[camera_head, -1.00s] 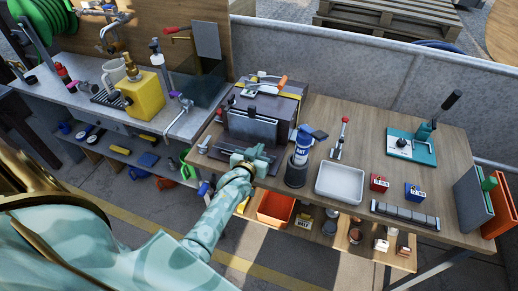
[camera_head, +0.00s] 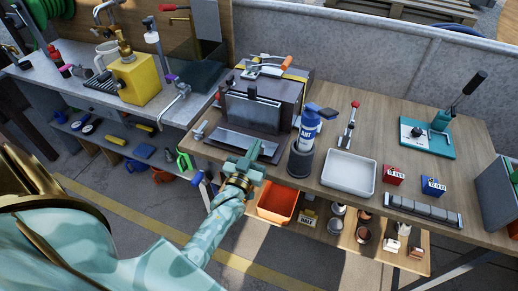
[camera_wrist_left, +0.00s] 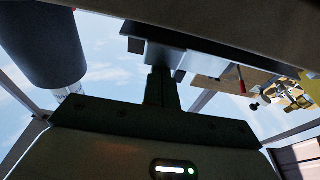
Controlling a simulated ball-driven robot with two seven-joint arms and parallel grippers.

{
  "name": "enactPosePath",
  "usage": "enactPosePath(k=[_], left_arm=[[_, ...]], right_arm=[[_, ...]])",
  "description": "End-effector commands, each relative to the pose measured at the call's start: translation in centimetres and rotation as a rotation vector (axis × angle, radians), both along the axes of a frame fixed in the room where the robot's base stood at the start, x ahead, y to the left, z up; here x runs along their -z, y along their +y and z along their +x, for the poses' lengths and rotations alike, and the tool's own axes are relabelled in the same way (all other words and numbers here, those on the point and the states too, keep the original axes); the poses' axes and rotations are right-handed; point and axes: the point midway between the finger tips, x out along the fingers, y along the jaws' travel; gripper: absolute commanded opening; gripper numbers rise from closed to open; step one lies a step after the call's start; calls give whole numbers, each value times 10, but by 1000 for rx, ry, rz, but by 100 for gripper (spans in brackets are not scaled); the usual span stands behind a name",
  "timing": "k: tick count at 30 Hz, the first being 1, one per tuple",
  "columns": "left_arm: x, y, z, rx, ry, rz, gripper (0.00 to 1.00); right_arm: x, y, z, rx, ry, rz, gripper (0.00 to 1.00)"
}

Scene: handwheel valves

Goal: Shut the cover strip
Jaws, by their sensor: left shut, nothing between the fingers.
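A dark box-like machine (camera_head: 262,102) stands at the back left of the wooden table. A flat grey metal strip (camera_head: 236,144) lies low along its front; it looks like the cover strip, but I cannot be sure. The strip lies down, away from the machine's upright front face. My left gripper (camera_head: 253,150) is shut and empty at the table's front edge, by the strip's right front part. I cannot tell whether it touches the strip. In the left wrist view the shut fingers (camera_wrist_left: 162,88) point up towards a grey plate-like part (camera_wrist_left: 185,52). My right gripper is not in view.
A blue spray can (camera_head: 308,128) in a dark holder (camera_head: 300,162) stands just right of my left gripper. Further right are a white tray (camera_head: 349,174) and a segmented grey bar (camera_head: 424,212). An orange bin (camera_head: 277,203) sits below the tabletop.

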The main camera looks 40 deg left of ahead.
Motion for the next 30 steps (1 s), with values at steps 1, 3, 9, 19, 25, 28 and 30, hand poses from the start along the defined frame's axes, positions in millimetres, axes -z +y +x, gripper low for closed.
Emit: enactPosePath(k=[1,3,9,19,25,28,30], left_arm=[[10,0,-1,1,-21,7,0],[10,-1,-3,1,-54,14,0],[11,-1,-6,1,-52,14,0],[9,-1,-6,0,-53,13,0],[-22,2,-1,1,-59,13,0],[-38,3,-2,3,-55,13,0],[-20,-2,-23,2,-47,12,0]], right_arm=[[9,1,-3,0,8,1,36],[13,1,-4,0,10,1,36],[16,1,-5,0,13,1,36],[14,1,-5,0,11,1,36],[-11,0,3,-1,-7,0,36],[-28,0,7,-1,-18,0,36],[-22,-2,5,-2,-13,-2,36]])
